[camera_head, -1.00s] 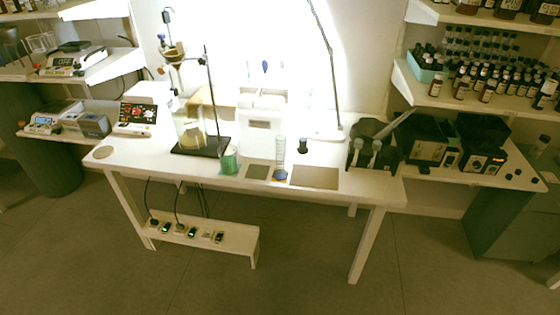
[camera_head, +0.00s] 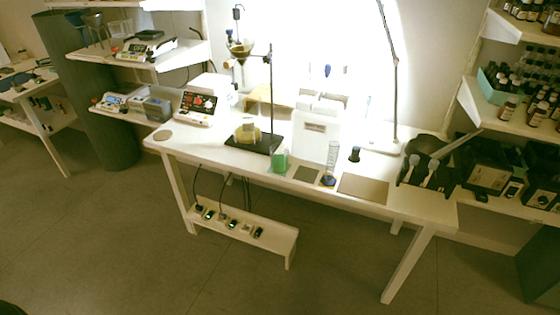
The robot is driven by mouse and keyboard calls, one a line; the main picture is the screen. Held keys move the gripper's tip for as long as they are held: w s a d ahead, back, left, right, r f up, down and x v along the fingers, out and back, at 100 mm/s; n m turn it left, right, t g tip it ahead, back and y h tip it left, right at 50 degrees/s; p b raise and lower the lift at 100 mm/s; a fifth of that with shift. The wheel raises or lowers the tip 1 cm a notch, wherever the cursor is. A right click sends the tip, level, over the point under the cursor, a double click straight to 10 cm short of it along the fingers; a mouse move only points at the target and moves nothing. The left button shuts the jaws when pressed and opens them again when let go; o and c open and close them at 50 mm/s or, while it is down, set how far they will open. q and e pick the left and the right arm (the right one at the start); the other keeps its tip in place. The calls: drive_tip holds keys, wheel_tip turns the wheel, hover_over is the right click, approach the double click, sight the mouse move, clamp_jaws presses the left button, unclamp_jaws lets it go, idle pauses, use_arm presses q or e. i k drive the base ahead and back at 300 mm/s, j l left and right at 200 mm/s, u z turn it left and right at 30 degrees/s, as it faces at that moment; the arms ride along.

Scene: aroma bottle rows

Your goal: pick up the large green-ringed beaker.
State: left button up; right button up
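Neither of my grippers shows in the head view.
A retort stand (camera_head: 271,100) with a funnel rises behind the vessel. A graduated cylinder (camera_head: 330,163) with a blue base stands to its right. A lamp (camera_head: 396,90) and a black tray (camera_head: 428,172) are at the right. The floor (camera_head: 130,230) in front is clear.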

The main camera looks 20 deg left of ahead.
sight(279, 152)
drive_tip(key=i+j+z, duration=0.1)
drive_tip(key=j, duration=0.2)
drive_tip(key=i+j+z, duration=0.1)
drive_tip(key=i+j, duration=0.3)
drive_tip(key=j, duration=0.25)
drive_tip(key=i+j+z, duration=0.15)
drive_tip(key=j, duration=0.15)
drive_tip(key=i+j+z, duration=0.1)
drive_tip(key=j, duration=0.25)
drive_tip(key=i+j+z, duration=0.1)
drive_tip(key=j, duration=0.25)
